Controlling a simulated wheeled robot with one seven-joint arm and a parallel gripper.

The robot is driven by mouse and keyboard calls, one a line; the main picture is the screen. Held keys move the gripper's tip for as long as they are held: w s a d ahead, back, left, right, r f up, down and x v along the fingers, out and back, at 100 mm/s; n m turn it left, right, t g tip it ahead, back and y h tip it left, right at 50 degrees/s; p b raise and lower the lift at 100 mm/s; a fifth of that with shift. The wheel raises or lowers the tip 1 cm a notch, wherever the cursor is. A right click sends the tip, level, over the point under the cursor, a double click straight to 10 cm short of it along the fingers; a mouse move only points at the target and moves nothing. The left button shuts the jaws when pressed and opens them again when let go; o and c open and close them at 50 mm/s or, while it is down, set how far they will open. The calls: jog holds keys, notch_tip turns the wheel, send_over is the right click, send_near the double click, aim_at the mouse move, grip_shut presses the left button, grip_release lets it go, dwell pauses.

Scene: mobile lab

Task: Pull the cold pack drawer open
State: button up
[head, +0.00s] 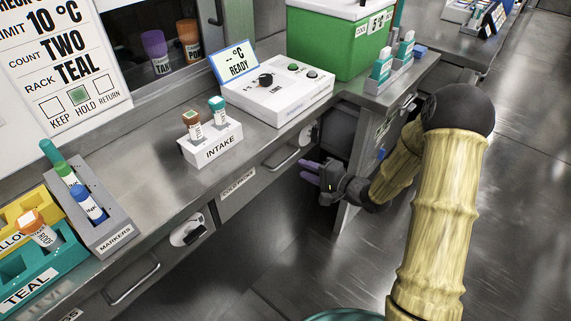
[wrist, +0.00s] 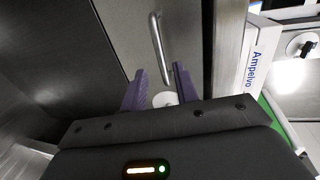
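The cold pack drawer (head: 256,172) is in the counter front below the intake rack, with a small label at its left that looks like "COLD PACKS". It looks flush with the counter front. Its metal bar handle (head: 282,160) also shows in the wrist view (wrist: 160,48). My gripper (head: 309,172) is in front of the counter, to the right of the handle in the head view. In the wrist view its two purple fingers (wrist: 161,83) stand apart with nothing held. The handle lies ahead of the fingertips, apart from them as far as I can tell.
A white round fitting (head: 313,131) is on the front right of the handle. A side cabinet (head: 375,150) stands close right of my gripper. The counter holds a white control box (head: 285,100), the intake rack (head: 212,145) and a green cold box (head: 335,45). Open floor lies below.

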aim_at(287, 162)
jog(key=b+x, duration=0.1)
jog(key=x, duration=0.7)
jog(key=shift+w+a+b, duration=0.2)
jog(key=shift+a+b, duration=0.05)
jog(key=shift+b, duration=0.1)
grip_shut()
